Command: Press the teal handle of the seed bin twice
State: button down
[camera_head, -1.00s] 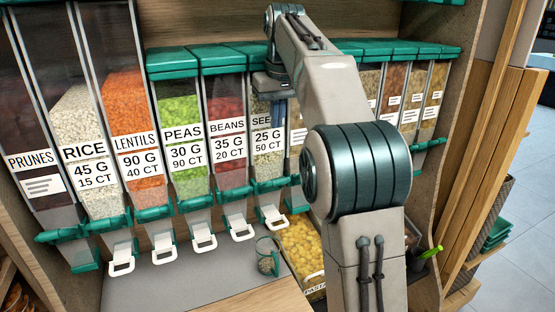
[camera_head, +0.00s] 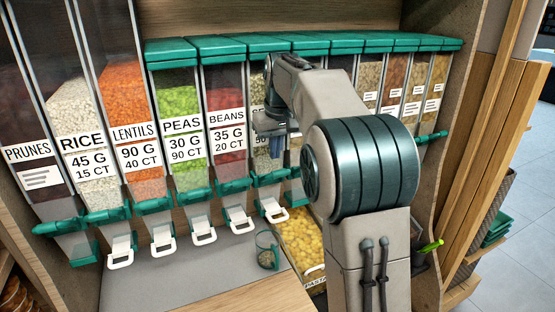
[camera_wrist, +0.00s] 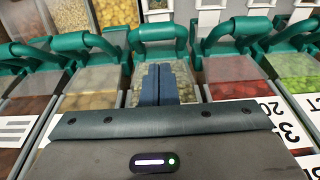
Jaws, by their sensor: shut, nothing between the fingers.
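The seed bin (camera_head: 259,95) stands right of the beans bin in the head view, its label partly hidden by my arm. Its teal handle (camera_head: 268,179) runs across the lower front, above a white spout flap (camera_head: 273,209). My gripper (camera_head: 277,155) is shut and empty, pointing down in front of the bin, above the handle. In the wrist view, the shut fingertips (camera_wrist: 160,67) are in line with the middle of the teal handle (camera_wrist: 158,33) and close to it. I cannot tell whether they touch it. A clear cup (camera_head: 267,252) with some seeds stands below the spout.
The beans bin (camera_head: 224,95) and its handle are close on the left; my arm hides bins on the right. A box of yellow pasta (camera_head: 302,238) is beside the cup. The grey shelf (camera_head: 190,272) in front of the left bins is clear.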

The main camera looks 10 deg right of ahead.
aim_at(276, 175)
jog(key=shift+s+d+f, duration=0.15)
jog(key=shift+s+f, duration=0.6)
jog(key=shift+f, duration=0.2)
jog(key=shift+d+f+b, duration=0.1)
jog(key=shift+f+b, duration=0.05)
jog(key=shift+b, duration=0.3)
